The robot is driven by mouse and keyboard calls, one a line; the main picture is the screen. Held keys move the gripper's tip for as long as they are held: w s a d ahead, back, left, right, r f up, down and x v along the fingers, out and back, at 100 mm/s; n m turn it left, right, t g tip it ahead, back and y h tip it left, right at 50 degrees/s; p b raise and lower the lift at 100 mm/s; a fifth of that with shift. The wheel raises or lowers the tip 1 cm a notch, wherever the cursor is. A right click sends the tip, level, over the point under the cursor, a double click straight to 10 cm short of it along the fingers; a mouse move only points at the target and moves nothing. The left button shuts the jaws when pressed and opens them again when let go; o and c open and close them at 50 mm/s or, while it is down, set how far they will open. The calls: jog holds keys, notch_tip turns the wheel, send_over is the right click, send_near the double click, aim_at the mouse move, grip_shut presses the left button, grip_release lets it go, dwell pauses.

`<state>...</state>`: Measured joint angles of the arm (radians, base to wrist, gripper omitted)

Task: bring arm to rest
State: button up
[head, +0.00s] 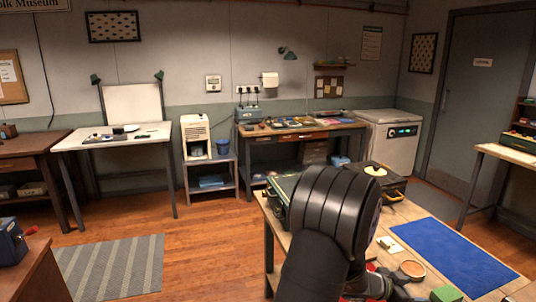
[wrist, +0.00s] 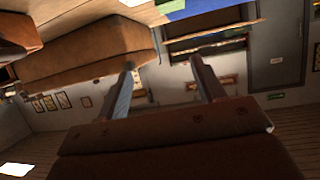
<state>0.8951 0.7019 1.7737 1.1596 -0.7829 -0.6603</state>
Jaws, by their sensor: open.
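My gripper (wrist: 162,70) shows in the wrist view with its two fingers spread apart. The space between them is empty, and I see nothing held. The wrist view is tilted and looks out across the room, with walls, pictures and a door behind the fingers. In the head view my dark arm rises in front of the wooden worktable (head: 408,222), covering part of it. The fingers cannot be made out in the head view.
A blue mat (head: 440,252) lies on the worktable. A round tan-topped item (head: 411,269), a green block (head: 446,293) and a white card (head: 390,245) lie close to my arm. A dark case (head: 385,185) stands behind it. Open floor (head: 190,235) lies to the left.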

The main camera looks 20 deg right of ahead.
jog(key=w+f, duration=0.3)
jog(key=w, duration=0.2)
jog(key=shift+w+f, duration=0.15)
jog(key=shift+w, duration=0.15)
jog(key=shift+a, duration=0.1)
